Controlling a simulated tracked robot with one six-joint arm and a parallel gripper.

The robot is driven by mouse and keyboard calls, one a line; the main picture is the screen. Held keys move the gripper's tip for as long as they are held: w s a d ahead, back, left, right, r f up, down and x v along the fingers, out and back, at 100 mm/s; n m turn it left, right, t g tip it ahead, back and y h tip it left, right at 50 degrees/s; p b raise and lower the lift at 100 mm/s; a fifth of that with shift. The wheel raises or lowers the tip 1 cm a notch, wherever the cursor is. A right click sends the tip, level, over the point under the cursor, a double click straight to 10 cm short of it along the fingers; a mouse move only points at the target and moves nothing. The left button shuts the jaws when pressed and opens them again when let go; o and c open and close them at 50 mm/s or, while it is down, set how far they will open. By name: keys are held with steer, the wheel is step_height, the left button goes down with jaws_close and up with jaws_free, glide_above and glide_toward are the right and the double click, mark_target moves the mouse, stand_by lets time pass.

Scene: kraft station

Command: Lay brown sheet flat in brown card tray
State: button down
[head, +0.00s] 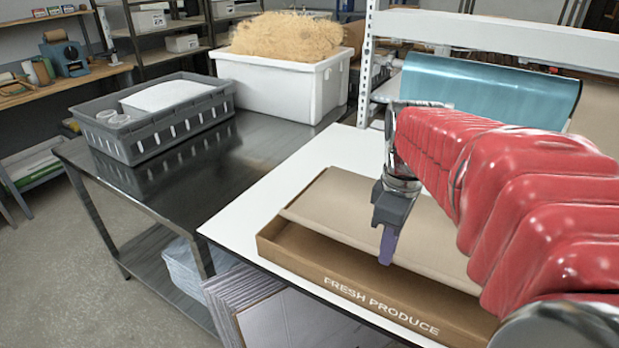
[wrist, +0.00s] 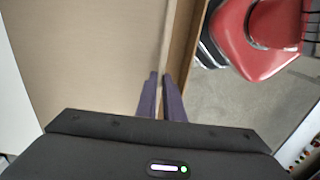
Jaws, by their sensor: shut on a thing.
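The brown card tray (head: 290,262), printed FRESH PRODUCE on its front wall, sits on a white-topped table. The brown sheet (head: 335,205) lies over most of the tray, with a strip of tray floor showing between its near edge and the front wall. My gripper (head: 386,248) points down at that near edge, shut on it. In the wrist view, the fingers (wrist: 160,80) are close together at the sheet's edge, with the sheet (wrist: 80,60) to the left and the tray wall (wrist: 184,40) to the right. My red arm hides the tray's right end.
A dark metal table (head: 190,185) stands left, bearing a grey crate (head: 150,140) and a white tub (head: 270,88) of shredded filling. A blue roll (head: 490,90) hangs behind the tray. Flat stacked panels (head: 250,300) stand under the white table (head: 235,222).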

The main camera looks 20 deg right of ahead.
glide_above(379, 289)
steer(key=shift+f, duration=4.05)
steer(key=c, duration=1.8)
jaws_free()
step_height(379, 289, up, 14)
steer(key=shift+f, duration=0.15)
steer(key=shift+m, duration=0.3)
